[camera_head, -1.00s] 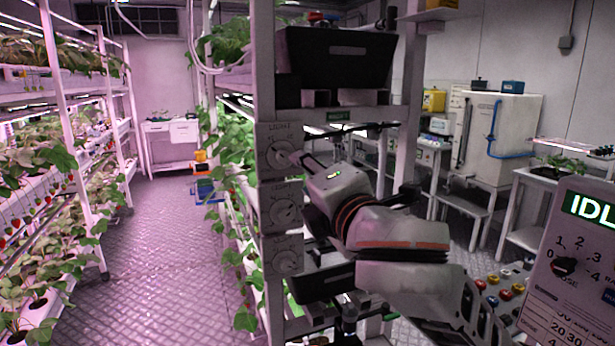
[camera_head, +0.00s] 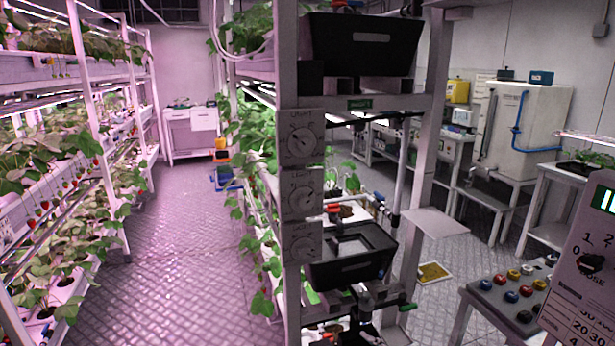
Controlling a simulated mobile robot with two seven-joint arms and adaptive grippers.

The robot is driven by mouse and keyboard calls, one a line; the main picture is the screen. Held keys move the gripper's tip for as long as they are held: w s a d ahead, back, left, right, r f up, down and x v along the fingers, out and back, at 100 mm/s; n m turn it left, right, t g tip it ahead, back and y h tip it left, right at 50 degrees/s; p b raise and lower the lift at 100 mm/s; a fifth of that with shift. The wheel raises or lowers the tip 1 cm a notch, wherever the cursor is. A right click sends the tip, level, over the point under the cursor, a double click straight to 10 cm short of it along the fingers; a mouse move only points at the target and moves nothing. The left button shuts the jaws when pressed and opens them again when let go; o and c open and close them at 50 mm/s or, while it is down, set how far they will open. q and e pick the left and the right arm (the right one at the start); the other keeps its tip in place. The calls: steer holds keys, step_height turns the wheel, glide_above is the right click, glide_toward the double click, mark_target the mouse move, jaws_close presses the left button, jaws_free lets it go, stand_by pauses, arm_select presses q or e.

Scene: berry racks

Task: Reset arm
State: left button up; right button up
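Neither of my grippers nor my arms show in the head view now. The end of a plant rack stands in the middle, with a column of white dial panels on its post. The top dial (camera_head: 302,142), the middle dial (camera_head: 303,201) and the bottom dial (camera_head: 303,243) are all uncovered. Nothing touches them.
A black bin (camera_head: 361,46) sits on the upper shelf and another black bin (camera_head: 350,262) lower down. A button console (camera_head: 508,295) and a dial panel (camera_head: 590,265) stand at right. The aisle floor (camera_head: 180,240) is clear at left.

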steer(key=s+d+f+m+g+h, duration=0.1)
steer(key=s+d+f+m, duration=0.2)
steer(key=s+f, duration=0.8)
steer(key=s+d+f+m+g+h, duration=0.1)
steer(key=s+d+f+m, duration=0.3)
steer(key=s+d+f, duration=0.3)
steer(key=s+f, duration=0.4)
steer(key=shift+s+d, duration=0.15)
steer(key=shift+d, duration=0.2)
